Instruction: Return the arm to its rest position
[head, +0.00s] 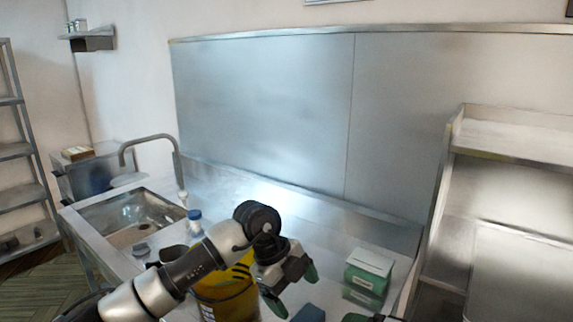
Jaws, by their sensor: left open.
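My left arm comes in from the lower left and reaches over the steel counter. My left gripper (289,287) hangs at its end, pointing down, with its green-tipped fingers apart and nothing seen between them. It is in front of and to the right of a yellow container (229,293), which the arm partly hides. My right gripper is not clearly in view.
A green and white box (369,272) stands on the counter at right, and a blue object (309,313) lies at the bottom edge. A sink (130,215) with a tap is at left, with small bottles (195,222) beside it. Steel shelves (515,140) rise at right.

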